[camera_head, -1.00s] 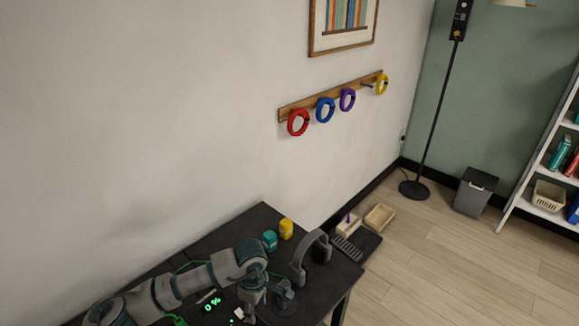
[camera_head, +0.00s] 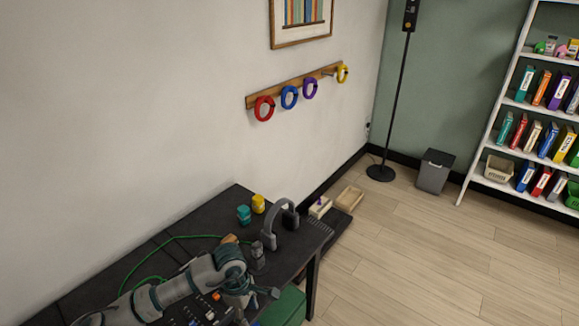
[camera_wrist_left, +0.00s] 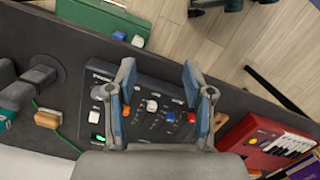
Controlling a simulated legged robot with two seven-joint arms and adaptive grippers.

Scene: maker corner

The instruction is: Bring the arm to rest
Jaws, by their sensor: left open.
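My left arm comes in from the lower left in the head view, over the dark table (camera_head: 92,282). Its gripper (camera_head: 255,298) is above the near edge of the table, beside the headphone stand. In the left wrist view the two blue-padded fingers of my left gripper (camera_wrist_left: 157,82) are apart, with nothing between them. Below them is a black control panel (camera_wrist_left: 150,104) with knobs and coloured buttons; it shows partly behind the arm in the head view (camera_head: 208,308). My right arm and gripper are not in view.
Grey headphones (camera_head: 283,220), a teal jar (camera_head: 244,215) and a yellow jar (camera_head: 258,204) stand on the table. A red keyboard (camera_wrist_left: 268,142) lies beside the panel. A green case (camera_wrist_left: 105,20) is on the floor. Coloured rings hang on a wall rack (camera_head: 290,88).

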